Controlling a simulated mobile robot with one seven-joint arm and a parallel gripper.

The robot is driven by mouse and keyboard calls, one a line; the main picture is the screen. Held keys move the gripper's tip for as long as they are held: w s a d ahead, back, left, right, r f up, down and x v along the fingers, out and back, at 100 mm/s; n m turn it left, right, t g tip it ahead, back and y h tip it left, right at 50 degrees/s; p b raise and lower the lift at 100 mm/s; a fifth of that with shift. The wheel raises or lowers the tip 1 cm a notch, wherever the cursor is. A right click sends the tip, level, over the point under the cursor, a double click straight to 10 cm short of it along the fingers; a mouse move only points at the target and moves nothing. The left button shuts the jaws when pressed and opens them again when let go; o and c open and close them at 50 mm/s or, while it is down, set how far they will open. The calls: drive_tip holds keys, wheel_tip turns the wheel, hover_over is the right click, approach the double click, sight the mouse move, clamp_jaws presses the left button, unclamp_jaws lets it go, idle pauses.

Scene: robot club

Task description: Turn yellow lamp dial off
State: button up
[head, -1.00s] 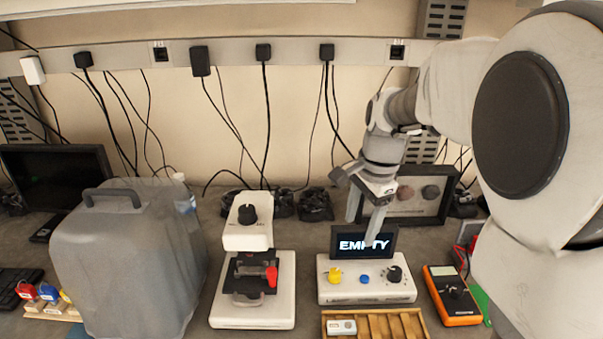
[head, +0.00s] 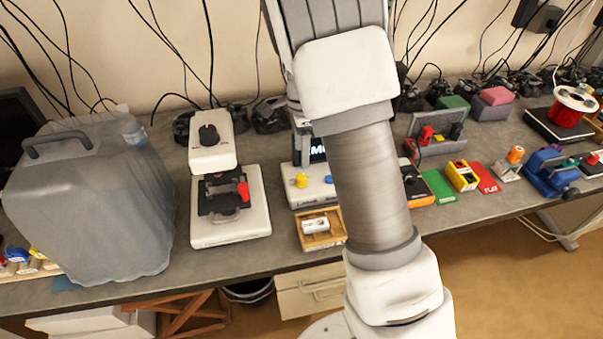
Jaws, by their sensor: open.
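The yellow dial (head: 302,180) stands on the left of a white control box (head: 305,197) on the bench. A blue knob (head: 329,179) sits to its right. My arm hides the box's right end, including its black knob. A dark display (head: 318,149) behind the box shows only part of its lettering. My gripper (head: 301,148) is mostly hidden behind my arm. A grey part of it shows above and behind the yellow dial, apart from it as far as I can see. I see nothing held.
A white device (head: 230,225) with a black knob (head: 208,134) stands left of the box, beside a large grey canister (head: 90,205). A wooden tray (head: 320,241) lies in front of the box. An orange meter (head: 420,196) and small coloured items are to the right.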

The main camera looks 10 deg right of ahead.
sight(302, 176)
wheel_tip(302, 176, down, 9)
idle(0.3)
clamp_jaws()
idle(0.3)
